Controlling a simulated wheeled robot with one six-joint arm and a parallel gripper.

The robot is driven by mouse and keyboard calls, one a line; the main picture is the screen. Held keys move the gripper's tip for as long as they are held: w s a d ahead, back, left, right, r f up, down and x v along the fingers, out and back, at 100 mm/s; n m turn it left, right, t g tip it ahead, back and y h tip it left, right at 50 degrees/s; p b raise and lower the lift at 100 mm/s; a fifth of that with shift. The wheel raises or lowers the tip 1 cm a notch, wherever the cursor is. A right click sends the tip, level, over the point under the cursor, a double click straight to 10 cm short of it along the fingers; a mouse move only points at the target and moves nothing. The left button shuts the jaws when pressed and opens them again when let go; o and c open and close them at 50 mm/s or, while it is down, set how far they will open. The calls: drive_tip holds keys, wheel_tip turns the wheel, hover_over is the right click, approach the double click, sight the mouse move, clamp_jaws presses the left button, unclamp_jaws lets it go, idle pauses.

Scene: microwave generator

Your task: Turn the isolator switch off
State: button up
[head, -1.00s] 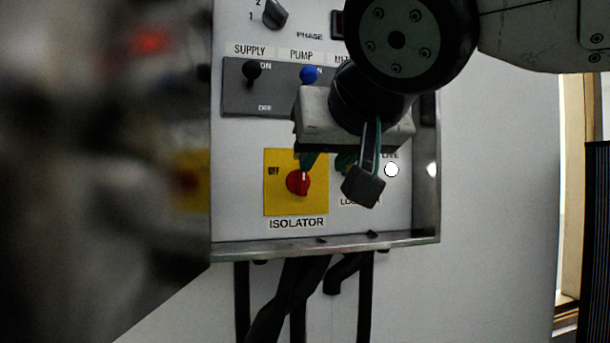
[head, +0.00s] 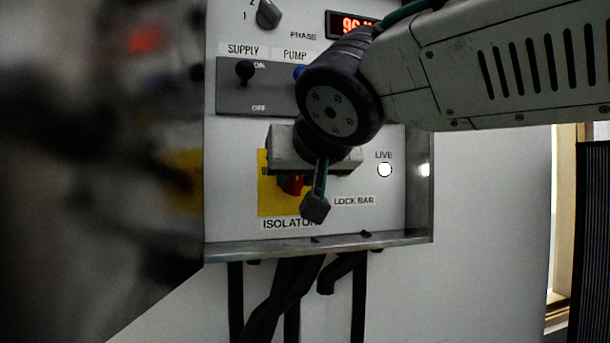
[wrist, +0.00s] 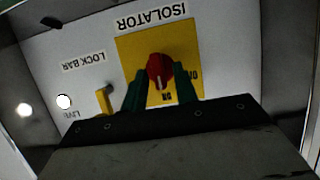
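The isolator switch is a red round knob (wrist: 160,70) on a yellow plate (wrist: 131,60). In the wrist view, which is upside down, its white pointer mark faces the ON label. My gripper (wrist: 160,73) has its green fingers on either side of the knob's lower part. They look spread, with the knob between them; whether they touch it is unclear. In the head view my gripper (head: 290,182) hides much of the knob (head: 293,186) and the right part of the yellow plate (head: 283,208).
A yellow lock bar (wrist: 103,99) sits beside the isolator. A white LIVE lamp (head: 385,170) is to the right. The black SUPPLY lever (head: 245,70) and blue PUMP lever (head: 299,71) are above. A metal ledge (head: 340,244) runs below.

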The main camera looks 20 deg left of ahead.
clamp_jaws()
drive_tip(key=n+t+h, duration=0.1)
drive_tip(key=n, duration=0.1)
drive_tip(key=n+t+h, duration=0.1)
drive_tip(key=n+h, duration=0.1)
drive_tip(key=n, duration=0.1)
drive_tip(key=shift+s+a+f, duration=0.15)
drive_tip(key=shift+s+a, duration=0.05)
drive_tip(key=shift+a, duration=0.2)
drive_tip(key=n+t, duration=0.1)
drive_tip(key=n, duration=0.1)
drive_tip(key=n+t+h, duration=0.1)
drive_tip(key=n, duration=0.1)
drive_tip(key=shift+s+a+f+t, duration=0.1)
drive_tip(key=shift+f+t, duration=0.15)
drive_tip(key=shift+t, duration=0.05)
drive_tip(key=n, duration=0.1)
drive_tip(key=n+t, duration=0.1)
drive_tip(key=n, duration=0.2)
drive_tip(key=shift+f+t, duration=0.25)
drive_tip(key=shift+t, duration=0.15)
drive_tip(key=shift+n, duration=0.3)
drive_tip(key=shift+o, duration=1.2)
unclamp_jaws()
